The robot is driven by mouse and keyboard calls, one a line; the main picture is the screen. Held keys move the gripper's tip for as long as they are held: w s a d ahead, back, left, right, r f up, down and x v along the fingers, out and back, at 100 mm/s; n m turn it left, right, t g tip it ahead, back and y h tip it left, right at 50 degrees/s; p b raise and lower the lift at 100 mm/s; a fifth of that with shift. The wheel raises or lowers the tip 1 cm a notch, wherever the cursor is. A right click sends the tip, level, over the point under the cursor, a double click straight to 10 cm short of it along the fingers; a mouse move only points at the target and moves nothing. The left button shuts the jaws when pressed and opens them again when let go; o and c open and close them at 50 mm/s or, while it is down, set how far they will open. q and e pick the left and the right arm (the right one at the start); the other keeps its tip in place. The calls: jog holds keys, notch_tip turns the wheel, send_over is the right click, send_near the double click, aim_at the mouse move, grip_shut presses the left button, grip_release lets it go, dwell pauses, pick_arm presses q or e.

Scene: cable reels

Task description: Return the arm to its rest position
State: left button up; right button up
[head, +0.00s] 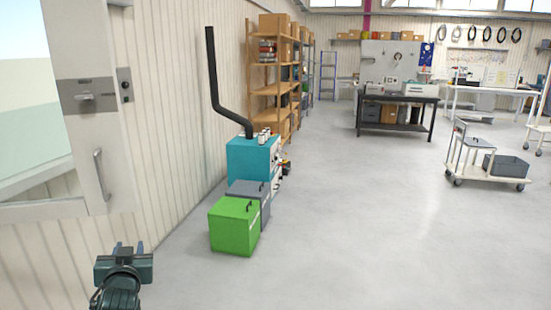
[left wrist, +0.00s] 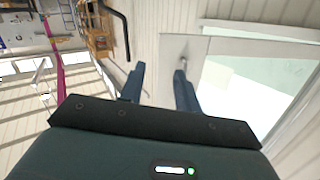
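My left gripper (head: 128,247) is at the lower left of the head view, near the white wall and below the open white door (head: 95,150). In the left wrist view its two blue fingers (left wrist: 157,80) stand apart with nothing between them. Beyond the fingers, the wrist view shows the door's frame and handle (left wrist: 184,62). My right gripper is in neither view.
A green box (head: 234,226) and a grey box (head: 250,193) stand on the floor by a teal machine (head: 250,160) along the left wall. Shelves (head: 272,92) stand behind. A dark table (head: 398,100) and a white cart (head: 485,170) are farther off. The middle floor is clear.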

pick_arm(q)
jog(key=s+d+f+m+g+h, duration=0.1)
jog(key=s+d+f+m+h, duration=0.35)
jog(key=s+d+f, duration=0.7)
jog(key=s+d+f+g+h, duration=0.1)
jog(key=s+d+f, duration=0.3)
jog(key=s, duration=0.5)
jog(key=s+d+f+g+h, duration=0.2)
jog(key=s+d+f+h, duration=0.2)
jog(key=s, duration=0.5)
notch_tip(320, 180, down, 2)
jog(key=shift+s+d+f+m+g, duration=0.25)
jog(key=shift+d+m, duration=0.2)
jog(key=shift+d, duration=0.25)
